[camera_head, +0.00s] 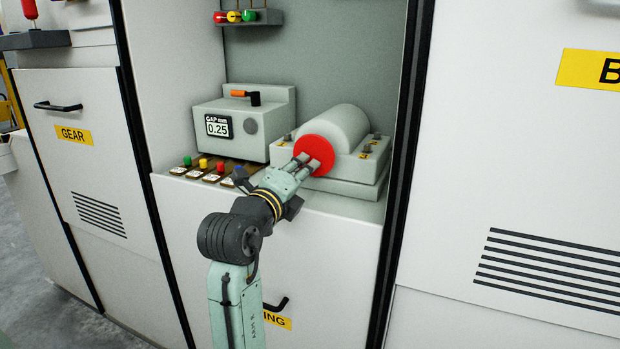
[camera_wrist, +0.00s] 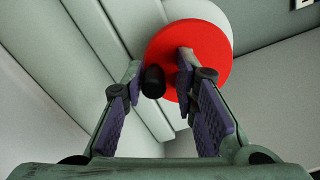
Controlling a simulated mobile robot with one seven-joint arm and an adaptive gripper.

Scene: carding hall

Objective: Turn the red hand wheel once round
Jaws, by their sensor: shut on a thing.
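The red hand wheel (camera_head: 325,146) is a flat round disc on the near end of a pale grey roller (camera_head: 345,123) inside the open bay. It also shows in the wrist view (camera_wrist: 208,50), where a dark knob (camera_wrist: 154,83) stands out from its face. My gripper (camera_head: 310,164) reaches the wheel's face from the front. In the wrist view, my gripper (camera_wrist: 160,68) has one finger on each side of the knob and is shut on it. The fingers hide part of the wheel's face.
A grey gauge box (camera_head: 218,126) reading 0.25 stands left of the roller. Several small coloured-top pieces (camera_head: 203,163) lie in front of it. A shelf with coloured knobs (camera_head: 233,16) is above. Dark bay posts (camera_head: 400,150) bound the right side.

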